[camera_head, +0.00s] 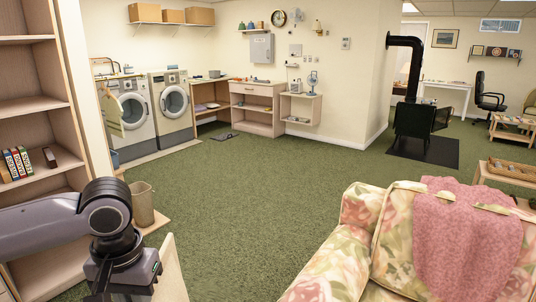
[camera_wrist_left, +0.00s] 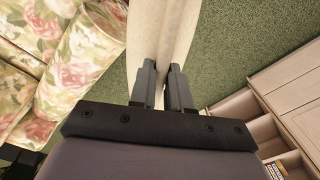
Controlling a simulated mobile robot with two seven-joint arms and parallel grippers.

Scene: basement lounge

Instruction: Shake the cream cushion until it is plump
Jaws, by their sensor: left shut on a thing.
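The cream cushion (camera_head: 170,275) shows in the head view at the bottom, just right of my left wrist. Only its upper corner is in view there. In the left wrist view the cushion (camera_wrist_left: 160,30) hangs between the two dark fingers of my left gripper (camera_wrist_left: 164,75), which are shut on its edge. The rest of the cushion runs out of the top of that view. In the head view the fingers of my left gripper are hidden below my wrist. My right gripper is in neither view.
A floral sofa (camera_head: 335,265) with a pink throw (camera_head: 465,240) stands at the right. A wooden shelf unit (camera_head: 35,110) stands close at the left. A bin (camera_head: 142,203) is beyond my left arm. Green carpet (camera_head: 240,200) between is clear.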

